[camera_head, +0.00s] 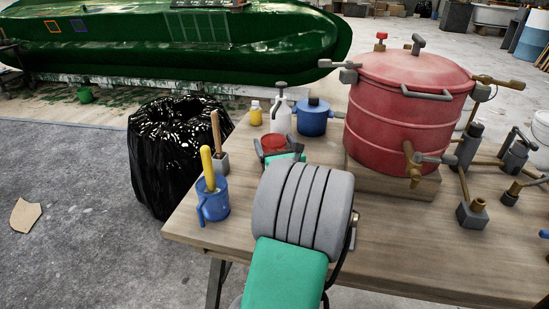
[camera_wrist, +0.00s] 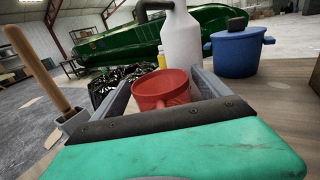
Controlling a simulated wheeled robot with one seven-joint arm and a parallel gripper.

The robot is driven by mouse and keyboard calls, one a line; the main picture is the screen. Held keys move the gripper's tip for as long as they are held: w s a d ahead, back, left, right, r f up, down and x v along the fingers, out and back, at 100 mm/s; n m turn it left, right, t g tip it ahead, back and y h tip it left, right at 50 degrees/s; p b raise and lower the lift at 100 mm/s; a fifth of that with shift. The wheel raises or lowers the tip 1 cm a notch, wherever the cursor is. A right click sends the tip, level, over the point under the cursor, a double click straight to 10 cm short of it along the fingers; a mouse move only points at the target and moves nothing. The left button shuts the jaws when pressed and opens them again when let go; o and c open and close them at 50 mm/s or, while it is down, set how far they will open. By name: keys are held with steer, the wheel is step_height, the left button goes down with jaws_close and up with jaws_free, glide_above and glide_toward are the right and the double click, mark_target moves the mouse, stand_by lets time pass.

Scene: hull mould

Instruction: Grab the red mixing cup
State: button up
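The red mixing cup (camera_wrist: 163,88) stands on the table between the two fingers of my gripper (camera_wrist: 162,84). Its open rim faces up. A short red handle on it points toward the wrist camera. In the head view the red mixing cup (camera_head: 273,142) shows just beyond my wrist, with the gripper (camera_head: 277,148) around it. The fingers are apart, one on each side of the cup. They look spread and close to its sides, and contact is hard to judge. The cup's lower part is partly hidden by my gripper.
A white pump bottle (camera_head: 281,115) and a blue pot (camera_head: 313,117) stand close behind the cup. A grey holder with a wooden handle (camera_head: 217,135) and a blue mug (camera_head: 213,199) are left. A large red pressure pot (camera_head: 405,110) fills the right.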

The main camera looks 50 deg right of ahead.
steer(key=c, duration=1.8)
